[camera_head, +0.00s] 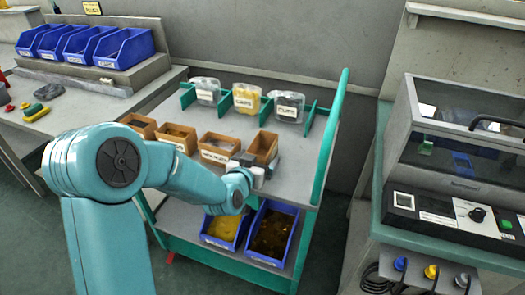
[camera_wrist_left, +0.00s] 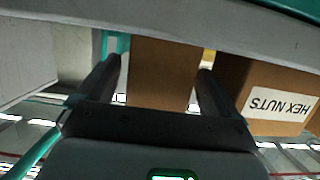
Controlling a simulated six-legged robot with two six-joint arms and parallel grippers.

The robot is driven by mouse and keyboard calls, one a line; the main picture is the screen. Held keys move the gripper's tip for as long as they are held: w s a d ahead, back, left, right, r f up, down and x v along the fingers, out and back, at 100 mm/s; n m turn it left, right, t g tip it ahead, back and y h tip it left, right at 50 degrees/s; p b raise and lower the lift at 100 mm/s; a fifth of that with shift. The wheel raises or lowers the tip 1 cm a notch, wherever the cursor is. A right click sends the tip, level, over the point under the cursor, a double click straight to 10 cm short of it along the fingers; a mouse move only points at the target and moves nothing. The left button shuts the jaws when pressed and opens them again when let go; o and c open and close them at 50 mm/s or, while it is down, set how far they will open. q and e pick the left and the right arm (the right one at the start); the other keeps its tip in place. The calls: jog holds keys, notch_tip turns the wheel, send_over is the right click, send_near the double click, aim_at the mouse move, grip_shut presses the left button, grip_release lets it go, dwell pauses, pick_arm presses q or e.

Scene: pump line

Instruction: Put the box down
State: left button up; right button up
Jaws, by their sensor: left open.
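A brown open-topped box (camera_head: 263,147) stands on the cart's top shelf (camera_head: 302,172), at the right end of a row of similar boxes. My left gripper (camera_head: 254,166) is at its near side and partly hides it. In the left wrist view the plain brown wall of the box (camera_wrist_left: 163,75) shows between the two dark fingers of my left gripper (camera_wrist_left: 155,78). The fingers are open, with a gap visible beside the box on the left. The box's base is hidden in the head view. My right gripper is not in view.
A labelled box (camera_head: 219,148) stands close to the left; its HEX NUTS label shows in the wrist view (camera_wrist_left: 272,102). Clear bins (camera_head: 246,99) stand behind. A green upright (camera_head: 326,140) edges the cart's right side. Blue bins (camera_head: 272,232) sit on the lower shelf.

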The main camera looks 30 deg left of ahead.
pick_arm(q)
jog(key=x, duration=0.2)
jog(key=shift+w+a, duration=0.1)
jog(key=shift+w, duration=0.2)
jog(key=c, duration=1.1)
